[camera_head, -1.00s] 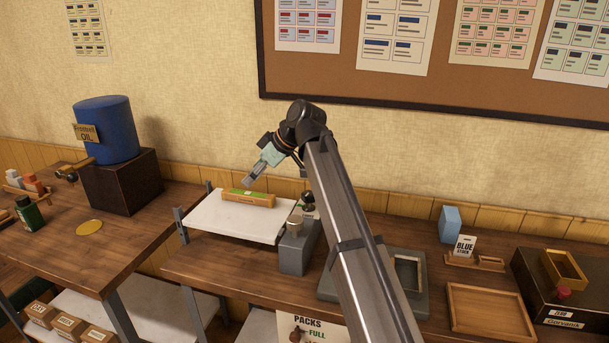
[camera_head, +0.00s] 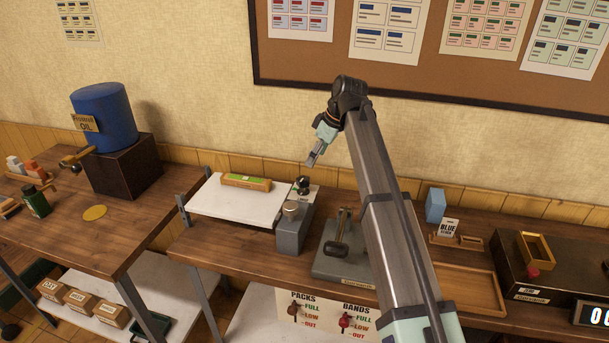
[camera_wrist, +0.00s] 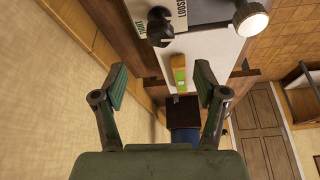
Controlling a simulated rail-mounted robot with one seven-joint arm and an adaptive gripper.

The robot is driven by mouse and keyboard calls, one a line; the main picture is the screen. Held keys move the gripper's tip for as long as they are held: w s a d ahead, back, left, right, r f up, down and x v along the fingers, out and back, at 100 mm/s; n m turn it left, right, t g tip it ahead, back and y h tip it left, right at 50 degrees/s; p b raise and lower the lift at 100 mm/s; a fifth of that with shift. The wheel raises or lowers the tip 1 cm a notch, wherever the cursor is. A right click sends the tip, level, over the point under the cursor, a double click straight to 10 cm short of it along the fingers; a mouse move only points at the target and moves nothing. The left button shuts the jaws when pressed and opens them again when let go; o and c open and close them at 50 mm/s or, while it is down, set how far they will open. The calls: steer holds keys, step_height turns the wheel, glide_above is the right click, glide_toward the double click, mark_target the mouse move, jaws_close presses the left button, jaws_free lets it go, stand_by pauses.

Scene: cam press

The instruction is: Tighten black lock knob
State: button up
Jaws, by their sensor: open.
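The black lock knob (camera_head: 303,185) stands at the back of the bench, beside the right end of the white plate. In the wrist view the knob (camera_wrist: 160,26) is at the top, next to a white label reading TIGHT on its left and LOOSE on its right. My gripper (camera_head: 312,162) is above the knob and slightly to its right, apart from it. In the wrist view my gripper (camera_wrist: 160,88) is open with nothing between its fingers.
A grey block with a round metal top (camera_head: 291,210) stands just in front of the knob. A grey press base with a lever (camera_head: 337,248) stands to the right. The wooden tray (camera_head: 465,280) is farther right.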

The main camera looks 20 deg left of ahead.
mark_target(304, 178)
steer(key=p+x, duration=0.2)
steer(key=x, duration=0.8)
steer(key=shift+r, duration=0.1)
steer(key=c, duration=1.1)
